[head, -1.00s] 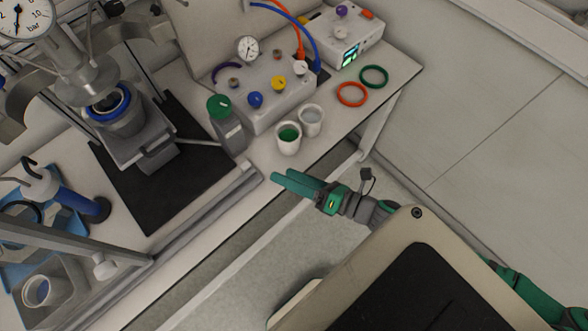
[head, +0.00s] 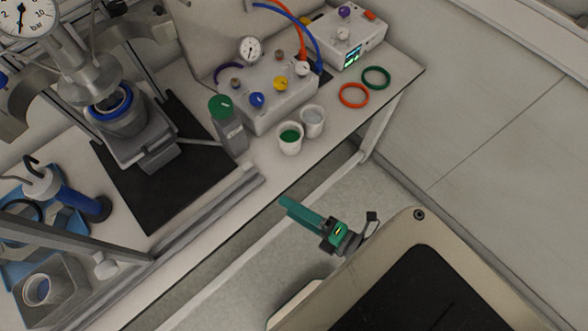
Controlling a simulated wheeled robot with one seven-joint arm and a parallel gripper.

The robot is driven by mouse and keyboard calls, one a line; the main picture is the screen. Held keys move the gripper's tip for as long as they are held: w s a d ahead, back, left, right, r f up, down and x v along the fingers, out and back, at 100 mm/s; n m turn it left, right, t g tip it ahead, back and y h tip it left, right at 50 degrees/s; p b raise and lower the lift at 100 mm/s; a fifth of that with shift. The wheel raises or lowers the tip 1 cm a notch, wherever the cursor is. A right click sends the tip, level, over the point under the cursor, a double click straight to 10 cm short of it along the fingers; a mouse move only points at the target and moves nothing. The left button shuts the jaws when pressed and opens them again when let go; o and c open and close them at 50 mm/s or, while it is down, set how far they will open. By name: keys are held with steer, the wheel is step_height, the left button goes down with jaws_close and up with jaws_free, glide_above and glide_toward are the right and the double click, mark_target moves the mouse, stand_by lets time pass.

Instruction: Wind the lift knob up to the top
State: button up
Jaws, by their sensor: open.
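The lift (head: 150,150) is a grey jack on a black mat, under the reactor vessel with the blue ring (head: 110,103). My gripper (head: 288,206) has green fingers and is open and empty. It is in front of the bench's front edge, to the right of and nearer than the lift, well apart from it. Its fingers overlap in this view.
Two white cups (head: 290,138) stand right of the bottle, near the bench edge. A valve box (head: 270,95) with coloured knobs is behind them. A frame rail (head: 205,210) runs along the bench's left front. The floor to the right is clear.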

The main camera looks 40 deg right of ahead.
steer(key=s+a+f+m+h, duration=0.2)
steer(key=s+a+m, duration=0.3)
steer(key=m, duration=0.5)
steer(key=shift+s+a+f+h, duration=0.15)
steer(key=shift+a+f+h, duration=0.15)
steer(key=shift+a, duration=0.95)
steer(key=a+m, duration=0.1)
steer(key=m, duration=0.1)
steer(key=a+m, duration=0.2)
steer(key=s+a+m+h, duration=0.1)
steer(key=a+m, duration=0.1)
steer(key=shift+r+m, duration=0.1)
steer(key=shift+m, duration=0.3)
steer(key=c, duration=0.4)
steer(key=a+r+m, duration=0.1)
steer(key=m, duration=0.1)
steer(key=a+r+m, duration=0.1)
steer(key=a+m, duration=0.1)
steer(key=shift+w+a+r+m+h, duration=0.1)
steer(key=shift+a+r+m+h, duration=0.1)
steer(key=shift+r+m+h, duration=0.15)
steer(key=c, duration=0.5)
steer(key=shift+o, duration=0.2)
steer(key=shift+a+r, duration=0.1)
steer(key=shift+r, duration=0.1)
steer(key=shift+w+m, duration=0.1)
steer(key=shift+m, duration=0.15)
